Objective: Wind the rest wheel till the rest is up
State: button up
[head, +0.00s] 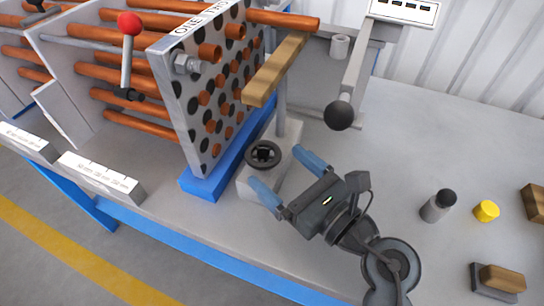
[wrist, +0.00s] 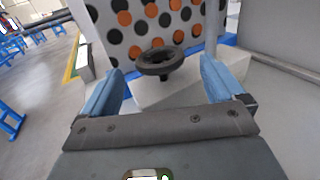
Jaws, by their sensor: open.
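The rest wheel is a small black handwheel (head: 263,154) on a pale grey block (head: 250,186) beside the tube plate. It also shows in the wrist view (wrist: 160,61), ahead of my gripper. The rest is a wooden bar (head: 275,70) on a grey post (head: 281,112) rising behind the wheel. A copper tube (head: 285,19) passes near the bar's upper end; I cannot tell if they touch. My gripper (head: 288,176) is open, its blue fingers spread wide. In the wrist view the wheel lies between and beyond the fingertips (wrist: 162,82), apart from them.
The drilled tube plate (head: 196,125) with copper tubes stands left on a blue base. A lever with a black ball (head: 340,115) overhangs near my gripper. A grey cylinder (head: 438,206), a yellow cap (head: 486,211) and wooden blocks (head: 502,278) lie right. The bench between is clear.

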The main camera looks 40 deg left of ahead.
aim_at(275, 165)
jog(key=shift+x, duration=2)
jog(key=shift+c, duration=0.3)
jog(key=c, duration=1)
jog(key=shift+s+r+t+p, duration=0.1)
jog(key=shift+t+p, duration=0.4)
